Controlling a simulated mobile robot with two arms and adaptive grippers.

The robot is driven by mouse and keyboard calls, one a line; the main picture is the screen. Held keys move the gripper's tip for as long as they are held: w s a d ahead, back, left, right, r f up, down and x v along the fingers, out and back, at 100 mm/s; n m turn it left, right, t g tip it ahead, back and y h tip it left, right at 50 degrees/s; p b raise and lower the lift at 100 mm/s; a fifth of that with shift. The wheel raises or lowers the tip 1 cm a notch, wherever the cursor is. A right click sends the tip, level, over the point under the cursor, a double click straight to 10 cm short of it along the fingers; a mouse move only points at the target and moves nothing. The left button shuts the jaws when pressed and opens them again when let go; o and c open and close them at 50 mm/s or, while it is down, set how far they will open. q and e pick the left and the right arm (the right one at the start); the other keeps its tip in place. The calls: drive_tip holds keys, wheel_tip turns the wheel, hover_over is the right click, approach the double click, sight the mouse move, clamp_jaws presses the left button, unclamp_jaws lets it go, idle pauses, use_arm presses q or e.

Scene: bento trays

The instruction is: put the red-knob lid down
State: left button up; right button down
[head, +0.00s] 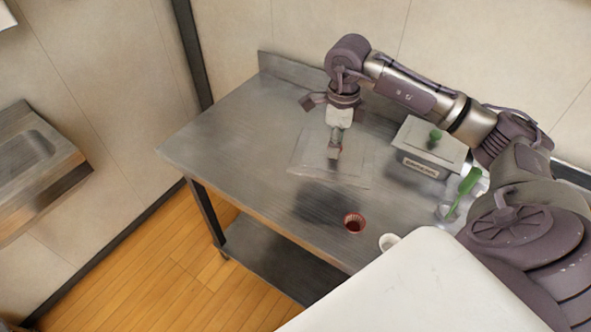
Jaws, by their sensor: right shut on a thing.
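My right gripper (335,153) points down over the steel table (230,130). It is shut on what looks like the knob of a clear, flat, rectangular lid (308,160). The fingers hide most of the knob, so its red colour hardly shows. The lid looks level. A dark shadow lies on the table in front of it, and I cannot tell whether the lid touches the table. My left gripper is out of view.
A labelled grey box (421,168) with a green-knob lid (432,139) stands right of the gripper. A small red cup (354,223), a white cup (389,242) and a green utensil (465,186) in a clear container are nearer the front. The table's left part is clear.

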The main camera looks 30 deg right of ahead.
sight(299, 147)
drive_tip(key=d+m, duration=0.2)
drive_tip(key=m, duration=0.1)
drive_tip(key=shift+w+d+r, duration=0.1)
drive_tip(key=shift+d+r, duration=0.25)
drive_tip(key=shift+w+a+f+m+p, duration=0.1)
drive_tip(key=shift+w+m+p, duration=0.2)
drive_tip(key=shift+p, duration=0.1)
drive_tip(key=w+a+f+p, duration=0.1)
drive_tip(key=w+a+f, duration=0.1)
drive_tip(key=w+a+f+p, duration=0.1)
drive_tip(key=w+a+f, duration=0.1)
drive_tip(key=a, duration=0.1)
drive_tip(key=w+a+f+p, duration=0.1)
drive_tip(key=w+a+f, duration=0.1)
drive_tip(key=a, duration=0.1)
drive_tip(key=shift+w+a+f, duration=0.35)
wheel_tip(299, 147, down, 4)
drive_tip(key=shift+r+p, duration=0.1)
drive_tip(key=shift+p, duration=0.55)
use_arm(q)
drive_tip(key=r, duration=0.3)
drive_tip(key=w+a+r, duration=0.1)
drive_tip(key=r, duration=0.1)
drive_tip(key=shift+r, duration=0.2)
